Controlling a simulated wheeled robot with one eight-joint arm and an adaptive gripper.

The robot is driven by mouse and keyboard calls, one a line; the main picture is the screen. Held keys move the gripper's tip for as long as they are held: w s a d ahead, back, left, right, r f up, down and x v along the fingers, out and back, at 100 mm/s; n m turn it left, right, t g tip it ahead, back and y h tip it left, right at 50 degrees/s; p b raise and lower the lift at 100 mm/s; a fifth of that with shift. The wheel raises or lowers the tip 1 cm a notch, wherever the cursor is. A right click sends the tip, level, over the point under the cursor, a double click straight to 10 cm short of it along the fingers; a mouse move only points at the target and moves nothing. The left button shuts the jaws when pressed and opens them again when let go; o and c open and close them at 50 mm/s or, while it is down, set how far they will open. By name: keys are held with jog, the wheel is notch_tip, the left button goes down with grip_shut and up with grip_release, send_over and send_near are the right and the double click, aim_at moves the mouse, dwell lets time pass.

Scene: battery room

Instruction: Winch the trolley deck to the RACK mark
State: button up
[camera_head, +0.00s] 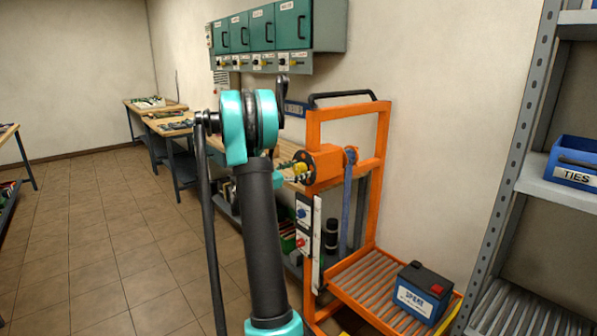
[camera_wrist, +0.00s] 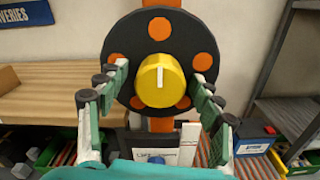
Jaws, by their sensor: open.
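The orange trolley (camera_head: 383,150) stands against the wall, its roller deck (camera_head: 362,283) low down with a dark battery (camera_head: 421,290) on it. Its winch has a black disc with orange holes (camera_wrist: 124,50) and a yellow knob (camera_wrist: 152,86) with a white line pointing up. In the wrist view my gripper (camera_wrist: 158,76) is open, one finger on each side of the knob; contact cannot be told. In the head view my arm hides most of the gripper. No RACK mark is readable.
A grey shelf rack (camera_head: 528,110) with a blue TIES bin (camera_head: 575,163) stands at right, close to the deck. A wooden bench (camera_wrist: 50,95) lies behind the winch. Green cabinets (camera_head: 262,25) hang on the wall. The tiled floor at left is clear.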

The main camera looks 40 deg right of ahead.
jog(key=shift+d, duration=0.1)
jog(key=shift+c, duration=0.6)
jog(key=c, duration=1)
jog(key=shift+c, duration=0.2)
jog(key=shift+m, duration=0.5)
